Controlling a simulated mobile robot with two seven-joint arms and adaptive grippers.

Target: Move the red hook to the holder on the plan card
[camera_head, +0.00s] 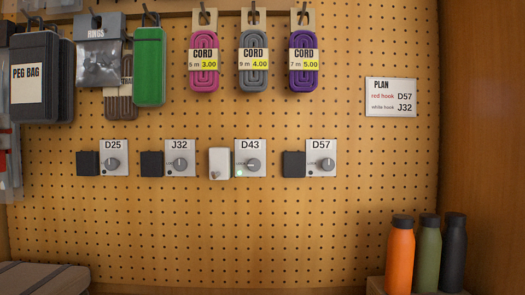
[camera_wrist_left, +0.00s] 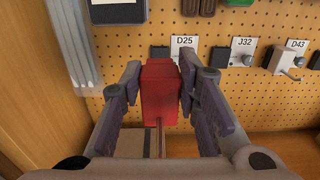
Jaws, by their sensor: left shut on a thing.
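My left gripper (camera_wrist_left: 160,82) is shut on the red hook (camera_wrist_left: 160,92), a red block with a thin rod towards the camera, held in front of the pegboard. Neither gripper shows in the head view. The plan card (camera_head: 391,97) reads red hook D57, white hook J32. The D57 holder (camera_head: 294,164) is a black block beside a labelled dial plate, with nothing on it. The white hook (camera_head: 219,163) sits at D43, where a green light shows. The J32 holder (camera_head: 152,163) and D25 holder (camera_head: 88,163) are bare black blocks.
Cord packs in pink (camera_head: 204,62), grey (camera_head: 253,62) and purple (camera_head: 303,62) hang above the holders. A peg bag (camera_head: 34,85) and a green case (camera_head: 149,66) hang upper left. Several bottles, one orange (camera_head: 400,258), stand lower right. The board below the holders is clear.

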